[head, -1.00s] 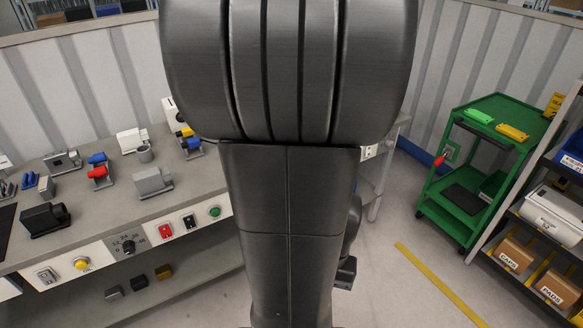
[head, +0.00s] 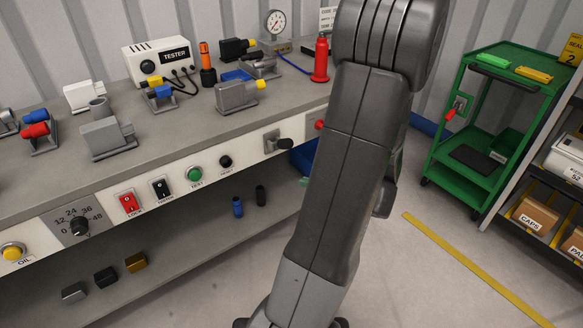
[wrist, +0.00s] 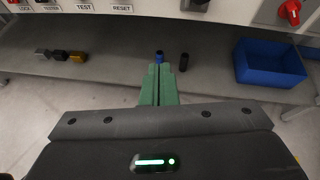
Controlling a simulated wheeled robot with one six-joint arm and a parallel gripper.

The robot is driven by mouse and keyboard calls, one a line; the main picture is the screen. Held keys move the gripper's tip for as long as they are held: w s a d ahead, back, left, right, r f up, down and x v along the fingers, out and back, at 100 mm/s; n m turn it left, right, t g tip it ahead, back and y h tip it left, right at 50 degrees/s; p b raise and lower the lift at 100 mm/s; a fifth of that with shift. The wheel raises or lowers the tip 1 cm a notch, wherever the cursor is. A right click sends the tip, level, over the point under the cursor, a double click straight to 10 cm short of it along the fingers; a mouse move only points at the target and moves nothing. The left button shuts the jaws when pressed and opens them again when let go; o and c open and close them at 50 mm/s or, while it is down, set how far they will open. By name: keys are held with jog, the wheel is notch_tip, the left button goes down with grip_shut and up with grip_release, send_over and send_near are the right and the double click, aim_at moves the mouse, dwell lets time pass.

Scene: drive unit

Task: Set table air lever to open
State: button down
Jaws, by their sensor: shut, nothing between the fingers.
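A black-handled lever (head: 285,143) sits on a plate on the bench's front panel; its handle points right. It also shows at the top of the wrist view (wrist: 196,5). A red handle (wrist: 290,10) sits on a grey plate right of it; in the head view (head: 320,124) my arm partly covers it. I cannot read which is the table air lever. My gripper (wrist: 159,68) is shut and empty, its green fingers pointing toward the bench's lower shelf, apart from both handles. My arm hides most of it in the head view.
A blue bin (wrist: 270,62) and blue (head: 238,206) and black (head: 261,194) cylinders are on the lower shelf. Switches and buttons line the panel leftward. A green cart (head: 480,130) with a red handle stands right, past open floor.

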aim_at(284, 144)
jog(key=w+a+f+m+t+b, duration=0.1)
jog(key=w+a, duration=0.3)
jog(key=w, duration=0.9)
jog(key=shift+m+t+h+b, duration=0.4)
jog(key=shift+m+t+b, duration=0.1)
jog(key=shift+m+b, duration=0.2)
jog(key=shift+w, duration=0.1)
jog(key=shift+a, duration=0.1)
